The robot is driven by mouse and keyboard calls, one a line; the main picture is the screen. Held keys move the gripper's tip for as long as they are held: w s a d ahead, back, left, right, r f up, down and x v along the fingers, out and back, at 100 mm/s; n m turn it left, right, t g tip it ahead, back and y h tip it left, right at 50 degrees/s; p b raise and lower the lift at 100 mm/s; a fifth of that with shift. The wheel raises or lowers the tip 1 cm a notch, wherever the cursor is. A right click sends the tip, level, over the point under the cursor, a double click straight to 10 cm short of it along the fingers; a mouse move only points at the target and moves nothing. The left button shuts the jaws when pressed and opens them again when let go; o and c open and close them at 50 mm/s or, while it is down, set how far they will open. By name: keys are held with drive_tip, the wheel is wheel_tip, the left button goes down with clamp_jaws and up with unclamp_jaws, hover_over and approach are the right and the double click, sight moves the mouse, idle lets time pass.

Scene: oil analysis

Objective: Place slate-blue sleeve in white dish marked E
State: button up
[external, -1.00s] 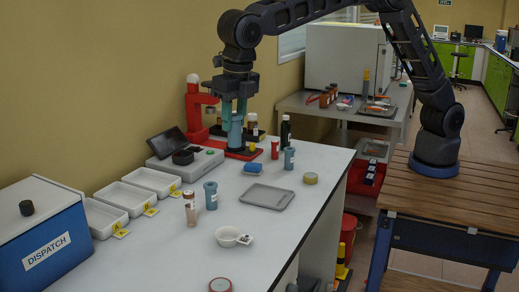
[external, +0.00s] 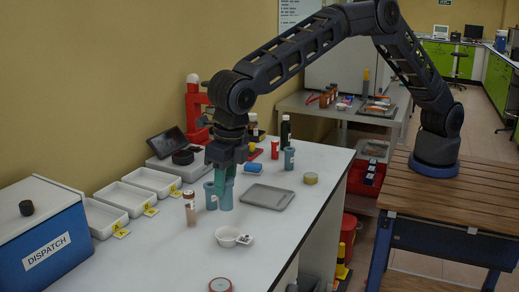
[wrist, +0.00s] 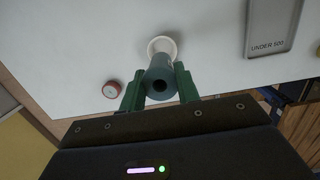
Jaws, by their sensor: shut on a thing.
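My gripper (external: 225,188) is shut on a slate-blue sleeve (external: 227,200), held roughly upright just behind the white dish. In the wrist view the sleeve (wrist: 161,76) sits between my two green fingers, its open round end facing the camera.
Another stands farther back (external: 289,158). A grey tray (external: 267,196) lies to the right. A red-rimmed round item (external: 220,285) is at the front. White trays (external: 107,217) line the left.

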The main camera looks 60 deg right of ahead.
drive_tip(key=shift+f, duration=4.65)
drive_tip(key=shift+f, duration=0.15)
drive_tip(key=o, duration=1)
drive_tip(key=shift+c, duration=0.2)
drive_tip(key=r, duration=0.4)
drive_tip(key=s+r, duration=0.1)
drive_tip(key=r, duration=0.7)
drive_tip(key=shift+s+r, duration=0.15)
drive_tip(key=shift+s, duration=0.1)
